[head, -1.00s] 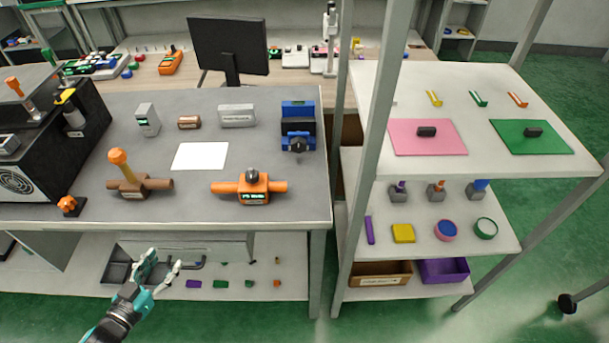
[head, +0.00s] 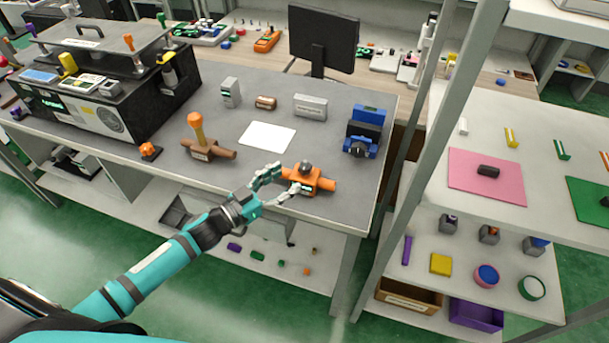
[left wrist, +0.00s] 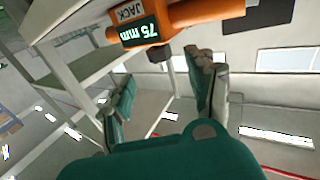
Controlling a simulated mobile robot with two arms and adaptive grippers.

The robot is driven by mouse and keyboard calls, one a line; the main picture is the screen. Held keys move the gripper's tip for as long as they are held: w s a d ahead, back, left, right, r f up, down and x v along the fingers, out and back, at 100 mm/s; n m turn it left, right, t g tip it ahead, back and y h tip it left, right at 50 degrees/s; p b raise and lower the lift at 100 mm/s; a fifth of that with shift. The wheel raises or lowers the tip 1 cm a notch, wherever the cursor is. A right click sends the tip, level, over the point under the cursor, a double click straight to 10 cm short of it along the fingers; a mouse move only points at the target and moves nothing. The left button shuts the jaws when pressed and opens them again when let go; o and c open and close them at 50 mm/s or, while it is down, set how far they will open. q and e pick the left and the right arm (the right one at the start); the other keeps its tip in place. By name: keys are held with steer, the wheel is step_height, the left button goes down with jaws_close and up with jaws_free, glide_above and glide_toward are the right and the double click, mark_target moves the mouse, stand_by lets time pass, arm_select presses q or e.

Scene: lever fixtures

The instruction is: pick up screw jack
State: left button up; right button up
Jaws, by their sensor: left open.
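The screw jack (head: 311,181) is an orange body with a side bar and a grey knob on top. It sits at the front right of the grey table in the head view. My left gripper (head: 284,181) is open at the jack's left side, over the table's front edge. In the wrist view its fingers (left wrist: 168,74) are spread with nothing gripped between them. Whether a fingertip touches the jack is unclear. My right gripper is out of view.
A brown fixture with an orange-topped lever (head: 201,147) stands to the left. A blue device (head: 365,131) is behind and right. A white sheet (head: 267,137) lies behind the jack. A grey shelf post (head: 437,145) rises on the right.

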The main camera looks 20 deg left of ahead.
mark_target(300, 170)
arm_select(q)
steer(key=shift+w+d, duration=0.3)
steer(key=shift+w, duration=0.3)
steer(key=shift+w+d+r, duration=0.1)
steer(key=shift+w+d, duration=0.05)
steer(key=shift+w, duration=0.15)
steer(key=p+x, duration=0.1)
steer(key=x, duration=0.2)
steer(key=shift+w+d+p, duration=0.2)
steer(key=shift+w+p, duration=0.1)
steer(key=shift+w+d, duration=0.25)
steer(key=shift+w, duration=0.15)
steer(key=shift+s+a, duration=0.1)
steer(key=c, duration=1.1)
jaws_close()
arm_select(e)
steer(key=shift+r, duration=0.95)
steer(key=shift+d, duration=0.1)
